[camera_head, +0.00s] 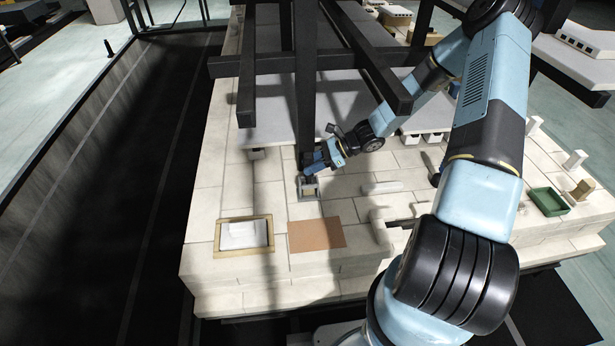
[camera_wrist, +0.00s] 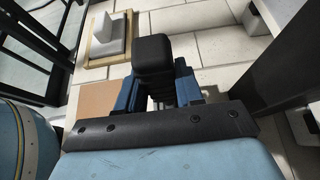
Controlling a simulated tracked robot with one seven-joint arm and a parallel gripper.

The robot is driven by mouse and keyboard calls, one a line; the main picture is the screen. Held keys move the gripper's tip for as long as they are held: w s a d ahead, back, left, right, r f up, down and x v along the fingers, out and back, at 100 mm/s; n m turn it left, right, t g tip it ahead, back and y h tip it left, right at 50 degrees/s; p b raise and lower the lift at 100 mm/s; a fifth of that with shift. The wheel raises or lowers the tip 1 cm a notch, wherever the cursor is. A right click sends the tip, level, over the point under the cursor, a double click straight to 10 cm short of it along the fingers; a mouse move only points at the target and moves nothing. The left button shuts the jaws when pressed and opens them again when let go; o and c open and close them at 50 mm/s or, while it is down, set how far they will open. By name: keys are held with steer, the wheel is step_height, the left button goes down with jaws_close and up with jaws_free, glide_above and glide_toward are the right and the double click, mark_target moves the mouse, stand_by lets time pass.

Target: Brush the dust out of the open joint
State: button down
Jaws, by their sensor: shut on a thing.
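My gripper (camera_head: 309,178) reaches down to the pale brick deck (camera_head: 215,200) near the middle of the head view. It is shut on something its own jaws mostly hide. A small grey-framed square piece (camera_head: 308,194) with a tan inside is right at the fingertips; I cannot tell whether it is held or only below. In the wrist view my gripper (camera_wrist: 153,60) shows as black and blue fingers, and the held thing cannot be made out. A dark slot or bar (camera_head: 402,223) lies in the deck to the right; I cannot tell if it is the open joint. No dust is discernible.
A wood-framed tray (camera_head: 218,236) holding a white block and a brown mat (camera_head: 317,235) lie at the front. A green tray (camera_head: 549,203) stands at the right beside a tan piece (camera_head: 581,189). Black posts and beams (camera_head: 305,90) stand close behind my gripper.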

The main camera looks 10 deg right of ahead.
mark_target(311, 154)
steer(key=shift+r, duration=0.15)
steer(key=shift+r, duration=0.9)
steer(key=shift+r, duration=2.5)
